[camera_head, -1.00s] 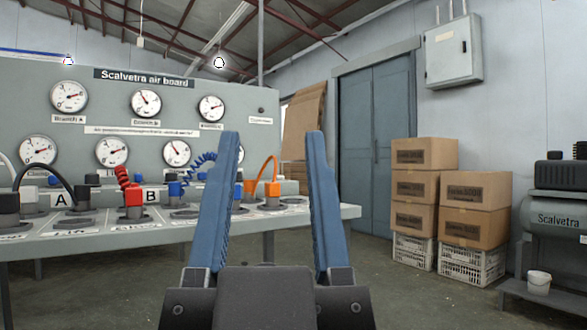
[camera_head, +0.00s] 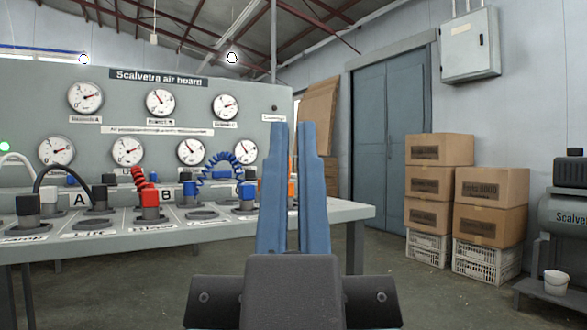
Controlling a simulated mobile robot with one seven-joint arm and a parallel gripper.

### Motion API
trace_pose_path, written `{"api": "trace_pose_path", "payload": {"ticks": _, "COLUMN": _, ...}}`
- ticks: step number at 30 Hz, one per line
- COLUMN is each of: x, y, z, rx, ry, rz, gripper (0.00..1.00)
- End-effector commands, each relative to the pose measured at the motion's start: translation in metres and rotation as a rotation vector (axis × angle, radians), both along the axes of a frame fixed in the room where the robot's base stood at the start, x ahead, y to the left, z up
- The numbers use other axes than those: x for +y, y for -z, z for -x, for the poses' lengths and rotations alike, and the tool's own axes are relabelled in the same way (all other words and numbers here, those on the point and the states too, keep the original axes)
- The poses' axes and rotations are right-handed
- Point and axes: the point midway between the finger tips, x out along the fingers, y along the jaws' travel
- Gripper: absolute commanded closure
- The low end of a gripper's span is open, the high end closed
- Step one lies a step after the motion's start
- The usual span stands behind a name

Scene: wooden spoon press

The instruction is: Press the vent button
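The air board (camera_head: 250,100) stands at the left with several dial gauges. A small dark round knob (camera_head: 274,108) sits near its right edge above a label too small to read. No button readable as the vent button shows. The sloping console (camera_head: 340,211) below carries plugs, sockets and hoses; its labels are partly blurred. My gripper (camera_head: 292,124) is in the middle foreground with its blue fingers upright, close together and nearly parallel. Only a thin gap shows between them, with nothing held.
A red hose plug (camera_head: 150,205), a blue coiled hose (camera_head: 220,158) and a black hose (camera_head: 60,168) stand up from the console. Stacked cardboard boxes (camera_head: 430,180) stand on crates to the right. A compressor (camera_head: 566,215) is at the far right. Floor between is clear.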

Motion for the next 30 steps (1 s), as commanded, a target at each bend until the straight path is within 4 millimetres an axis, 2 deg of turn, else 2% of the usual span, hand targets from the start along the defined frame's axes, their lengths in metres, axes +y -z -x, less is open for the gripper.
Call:
{"api": "trace_pose_path", "payload": {"ticks": 1, "x": 0.0, "y": -0.019, "z": 0.0, "rx": 0.0, "ry": 0.0, "rz": 0.0, "gripper": 1.0}}
{"api": "trace_pose_path", "payload": {"ticks": 5, "x": 0.0, "y": -0.055, "z": 0.0, "rx": -0.001, "ry": 0.0, "rz": 0.0, "gripper": 1.0}}
{"api": "trace_pose_path", "payload": {"ticks": 30, "x": 0.001, "y": -0.348, "z": 0.0, "rx": -0.001, "ry": -0.001, "rz": 0.0, "gripper": 1.0}}
